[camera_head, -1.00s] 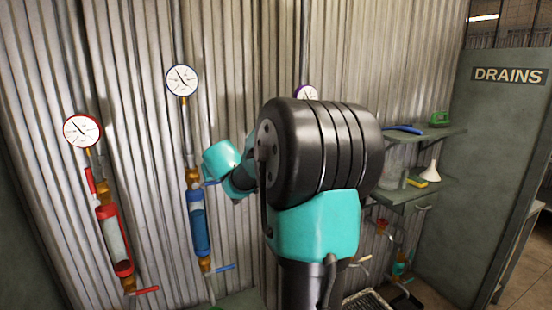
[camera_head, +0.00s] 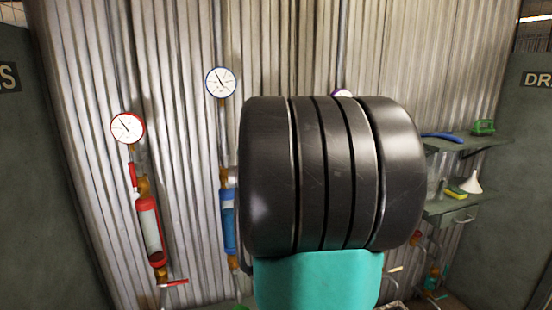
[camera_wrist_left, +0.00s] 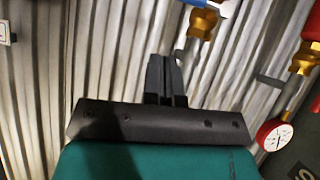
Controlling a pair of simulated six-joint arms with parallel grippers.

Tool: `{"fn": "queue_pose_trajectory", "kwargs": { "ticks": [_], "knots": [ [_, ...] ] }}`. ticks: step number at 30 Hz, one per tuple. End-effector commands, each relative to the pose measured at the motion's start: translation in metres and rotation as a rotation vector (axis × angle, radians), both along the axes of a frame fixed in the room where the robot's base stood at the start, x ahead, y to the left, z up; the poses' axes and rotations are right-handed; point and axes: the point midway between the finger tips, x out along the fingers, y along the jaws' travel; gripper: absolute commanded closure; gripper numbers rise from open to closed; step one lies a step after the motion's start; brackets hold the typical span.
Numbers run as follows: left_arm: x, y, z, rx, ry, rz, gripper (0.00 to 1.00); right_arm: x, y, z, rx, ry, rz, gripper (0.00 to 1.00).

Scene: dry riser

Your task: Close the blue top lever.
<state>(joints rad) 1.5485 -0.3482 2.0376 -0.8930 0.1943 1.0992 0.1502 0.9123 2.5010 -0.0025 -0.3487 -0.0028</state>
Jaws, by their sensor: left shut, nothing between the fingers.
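The riser with the blue body (camera_head: 228,222) stands on the corrugated wall in the head view, partly covered by my arm. Its brass top fitting (camera_head: 224,178) shows at the arm's edge, but its blue top lever is hidden there. In the left wrist view, a brass fitting (camera_wrist_left: 203,22) with a blue piece (camera_wrist_left: 206,4) above it sits at the top edge. I cannot tell whether that piece is the lever or the body. My left gripper (camera_wrist_left: 165,75) is shut and empty, apart from the fitting, below and left of it. My right gripper is not in view.
A red riser (camera_head: 149,228) with a red-rimmed gauge (camera_head: 128,128) stands left of the blue one. The blue-rimmed gauge (camera_head: 221,82) is above the blue riser. A shelf (camera_head: 462,143) with small items is at the right. Wall left of the red riser is bare.

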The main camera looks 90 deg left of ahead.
Motion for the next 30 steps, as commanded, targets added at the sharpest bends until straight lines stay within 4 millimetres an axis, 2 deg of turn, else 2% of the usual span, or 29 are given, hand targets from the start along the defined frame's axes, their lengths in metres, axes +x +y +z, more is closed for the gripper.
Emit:
{"fn": "queue_pose_trajectory", "kwargs": {
  "ticks": [4, 10, 26, 30],
  "knots": [
    [0.005, -0.02, 0.015, 0.002, -0.001, -0.001, 1.0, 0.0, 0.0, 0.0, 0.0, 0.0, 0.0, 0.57],
    [0.008, -0.036, 0.025, 0.001, 0.0, -0.001, 1.0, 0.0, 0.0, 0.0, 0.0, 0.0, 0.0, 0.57],
    [0.009, -0.039, 0.026, 0.0, 0.001, 0.001, 1.0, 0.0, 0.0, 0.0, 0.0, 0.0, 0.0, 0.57],
    [0.014, -0.035, 0.019, -0.013, -0.003, -0.014, 1.0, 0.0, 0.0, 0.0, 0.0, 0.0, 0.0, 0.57]
  ]
}}
